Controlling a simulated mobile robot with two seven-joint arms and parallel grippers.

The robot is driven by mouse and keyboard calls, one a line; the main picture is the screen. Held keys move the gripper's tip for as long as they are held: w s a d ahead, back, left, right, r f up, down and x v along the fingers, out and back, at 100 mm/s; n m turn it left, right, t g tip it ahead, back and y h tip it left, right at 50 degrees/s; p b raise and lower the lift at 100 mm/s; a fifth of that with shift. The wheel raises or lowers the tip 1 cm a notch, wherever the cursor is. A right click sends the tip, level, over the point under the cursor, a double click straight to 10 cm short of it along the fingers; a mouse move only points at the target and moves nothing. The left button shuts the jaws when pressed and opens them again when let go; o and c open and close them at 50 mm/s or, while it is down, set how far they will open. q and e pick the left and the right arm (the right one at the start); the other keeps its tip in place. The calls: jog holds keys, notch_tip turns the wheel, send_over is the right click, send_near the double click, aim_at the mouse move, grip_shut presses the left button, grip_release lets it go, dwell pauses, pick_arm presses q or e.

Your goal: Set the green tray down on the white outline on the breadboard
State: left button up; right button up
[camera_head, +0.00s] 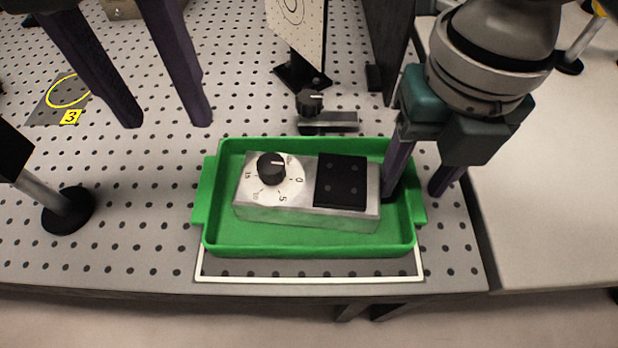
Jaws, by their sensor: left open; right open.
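The green tray (310,246) sits on the perforated breadboard (130,250), holding a silver device with a black dial (271,168) and a black block. The white outline (310,280) shows in front of the tray; its front edge and parts of its sides are bare, and the rest is hidden by the tray. My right gripper (420,192) is open at the tray's right end, one finger inside the right wall and the other outside it. My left gripper (168,122) is open and empty, above the breadboard to the upper left of the tray.
A small dial mount (327,122) stands just behind the tray, with a white target plate (298,30) farther back. A black post base (68,210) is at left. A yellow ring marked 3 (68,92) lies at upper left. The breadboard's front edge is close to the outline.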

jog(key=shift+r, duration=0.25)
pick_arm(q)
jog(key=shift+r, duration=0.55)
pick_arm(e)
notch_tip(320, 180, up, 12)
jog(key=shift+f, duration=0.25)
